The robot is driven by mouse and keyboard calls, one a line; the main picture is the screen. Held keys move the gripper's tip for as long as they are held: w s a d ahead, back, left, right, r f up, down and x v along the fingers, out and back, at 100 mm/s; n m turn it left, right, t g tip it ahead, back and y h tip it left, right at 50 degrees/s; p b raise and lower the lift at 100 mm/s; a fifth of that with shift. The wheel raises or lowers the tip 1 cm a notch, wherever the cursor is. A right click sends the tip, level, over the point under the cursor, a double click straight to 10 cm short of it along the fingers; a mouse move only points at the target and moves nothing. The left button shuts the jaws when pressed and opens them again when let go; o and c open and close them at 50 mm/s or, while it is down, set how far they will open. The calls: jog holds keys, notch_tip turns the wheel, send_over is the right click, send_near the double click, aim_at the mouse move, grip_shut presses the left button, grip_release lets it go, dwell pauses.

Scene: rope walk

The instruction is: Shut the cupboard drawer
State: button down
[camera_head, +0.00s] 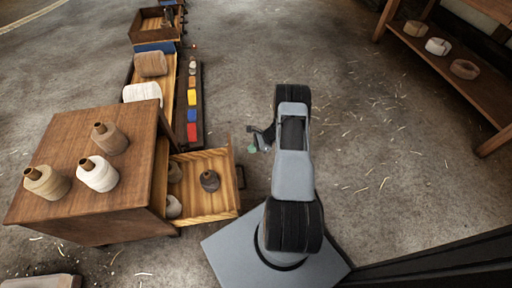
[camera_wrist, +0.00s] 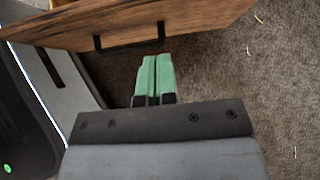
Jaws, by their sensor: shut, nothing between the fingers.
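The wooden cupboard (camera_head: 60,140) stands at the left in the head view. A dark handle (camera_head: 240,177) is on the drawer front. In the wrist view the drawer front (camera_wrist: 215,22) crosses the top, with its black bar handle (camera_wrist: 130,42). My gripper (camera_head: 252,149) is beyond the drawer's far front corner in the head view. Its green fingers (camera_wrist: 154,68) are shut and empty, pointing toward the handle; I cannot tell whether they touch.
Several cone-shaped spools (camera_head: 98,173) stand on the cupboard top. Behind it are a long rack with coloured blocks (camera_head: 192,114) and a wooden box (camera_head: 155,30). A wooden shelf (camera_head: 450,70) is at the upper right. The floor between is clear but for straw bits.

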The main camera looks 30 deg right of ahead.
jog(key=w+a+f, duration=0.1)
jog(key=a, duration=0.1)
jog(key=a+f+b, duration=0.1)
jog(key=a, duration=0.1)
jog(key=w+a+f+b, duration=0.1)
jog(key=a, duration=0.1)
jog(key=shift+w+a+f, duration=0.1)
jog(key=shift+w, duration=0.2)
jog(key=shift+a, duration=0.15)
jog(key=shift+a, duration=0.1)
jog(key=shift+w, duration=0.1)
